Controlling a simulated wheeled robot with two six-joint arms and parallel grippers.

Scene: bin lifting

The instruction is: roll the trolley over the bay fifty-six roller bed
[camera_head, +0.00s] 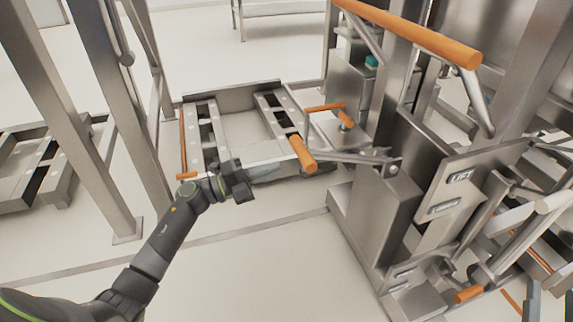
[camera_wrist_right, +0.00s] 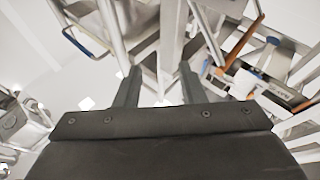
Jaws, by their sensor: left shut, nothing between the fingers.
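A steel trolley (camera_head: 388,205) with a plate marked LIFT and a long orange push bar (camera_head: 410,32) stands on the right in the head view. A low steel roller bed (camera_head: 235,93) with two raised rails lies on the floor left of it; no bay number is readable. The trolley stands beside the bed, not over it. My left gripper (camera_head: 238,181) is shut and empty in front of the bed's near edge. In the right wrist view my right gripper (camera_wrist_right: 158,88) has its fingers apart with nothing seen held between them.
Another low steel bed (camera_head: 30,165) lies at the far left behind upright steel posts (camera_head: 70,120). An orange-gripped lever (camera_head: 303,154) reaches over the roller bed's near right corner. The pale floor (camera_head: 250,265) in front is clear. Steel frames crowd the right wrist view.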

